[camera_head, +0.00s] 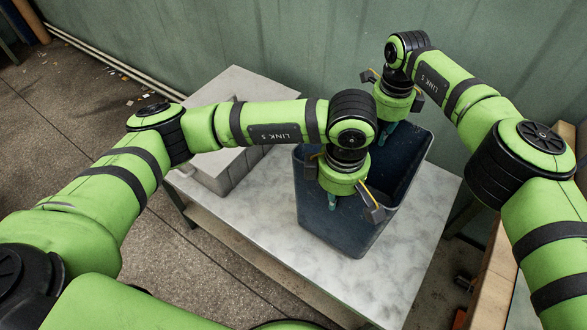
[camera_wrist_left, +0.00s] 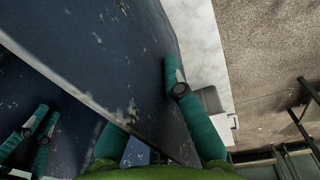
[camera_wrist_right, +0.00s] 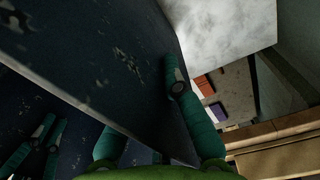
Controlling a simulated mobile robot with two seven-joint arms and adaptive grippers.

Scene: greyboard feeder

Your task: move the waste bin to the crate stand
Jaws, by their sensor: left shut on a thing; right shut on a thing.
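The waste bin (camera_head: 350,232) is a dark blue, scuffed, open-topped bin at the light-topped table, right of centre in the head view. My left gripper (camera_head: 333,200) is shut on its near wall. The left wrist view shows the fingers on both sides of the scuffed bin wall (camera_wrist_left: 130,60). My right gripper (camera_head: 384,135) is shut on the far rim, and the right wrist view shows its fingers astride that wall (camera_wrist_right: 110,55). The bin looks roughly upright. Whether its base touches the tabletop is not clear. I cannot tell which surface is the crate stand.
The pale mottled tabletop (camera_head: 265,213) is bare in front and left of the bin. A grey block-like thing (camera_head: 207,172) stands on its left, partly behind my left arm. A green wall (camera_head: 280,45) closes the back. A wooden edge (camera_head: 497,270) lies at the right.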

